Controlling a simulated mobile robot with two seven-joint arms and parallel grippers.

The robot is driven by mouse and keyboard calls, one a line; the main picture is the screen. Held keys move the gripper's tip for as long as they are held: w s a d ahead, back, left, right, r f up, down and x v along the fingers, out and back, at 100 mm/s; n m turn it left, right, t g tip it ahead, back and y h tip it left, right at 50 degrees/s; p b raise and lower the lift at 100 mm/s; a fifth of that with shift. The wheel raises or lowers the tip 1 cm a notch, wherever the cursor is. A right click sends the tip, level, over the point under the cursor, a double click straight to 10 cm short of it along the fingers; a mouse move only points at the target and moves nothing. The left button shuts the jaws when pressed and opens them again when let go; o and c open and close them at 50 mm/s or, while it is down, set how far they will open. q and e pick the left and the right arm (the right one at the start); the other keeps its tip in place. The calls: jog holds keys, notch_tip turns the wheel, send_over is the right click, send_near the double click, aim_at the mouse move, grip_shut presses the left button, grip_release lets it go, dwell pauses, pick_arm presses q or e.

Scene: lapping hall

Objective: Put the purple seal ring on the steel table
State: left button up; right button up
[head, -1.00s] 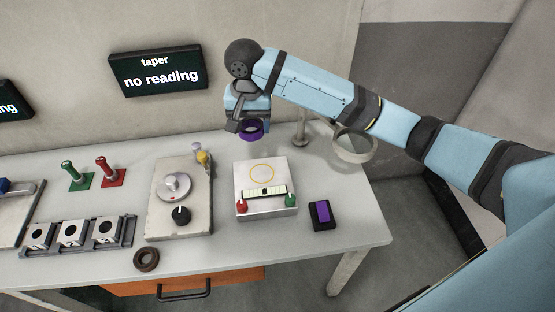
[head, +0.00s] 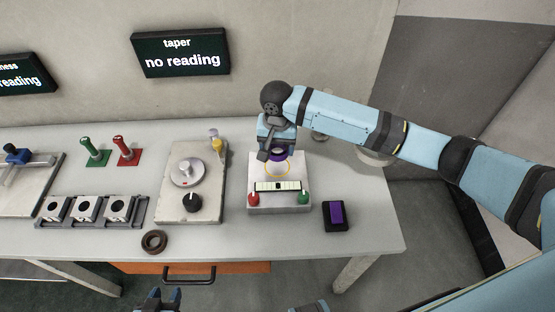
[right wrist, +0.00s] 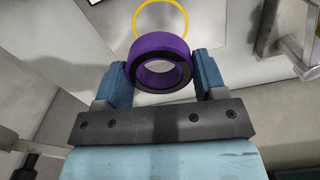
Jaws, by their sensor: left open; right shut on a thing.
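The purple seal ring (head: 281,155) is held by my right gripper (head: 277,151), above the back part of a pale steel block with a yellow circle (head: 255,176). In the right wrist view the ring (right wrist: 159,64) sits between the two blue fingers of the gripper (right wrist: 160,75), which are shut on its sides. Part of the yellow circle (right wrist: 161,3) shows beyond the ring. The ring looks clear of the block's top; the gap is hard to judge. My left gripper (head: 235,303) is open and empty at the bottom edge, only its fingertips showing.
On the grey bench (head: 330,252), a black box with a purple top (head: 336,214) stands right of the block, and a dial plate (head: 203,207) stands left. A brown ring (head: 154,241) lies near the front edge. The block carries red and green knobs in front.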

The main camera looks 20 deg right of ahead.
aim_at(277, 166)
notch_tip(277, 166, down, 6)
jog(key=shift+f, duration=0.1)
dwell(0.4)
jog(key=o, duration=0.9)
jog(key=shift+f, duration=0.1)
jog(key=shift+o, duration=0.2)
jog(key=shift+r, duration=0.4)
notch_tip(277, 166, up, 12)
jog(key=shift+f, duration=0.2)
jog(key=shift+a, duration=0.1)
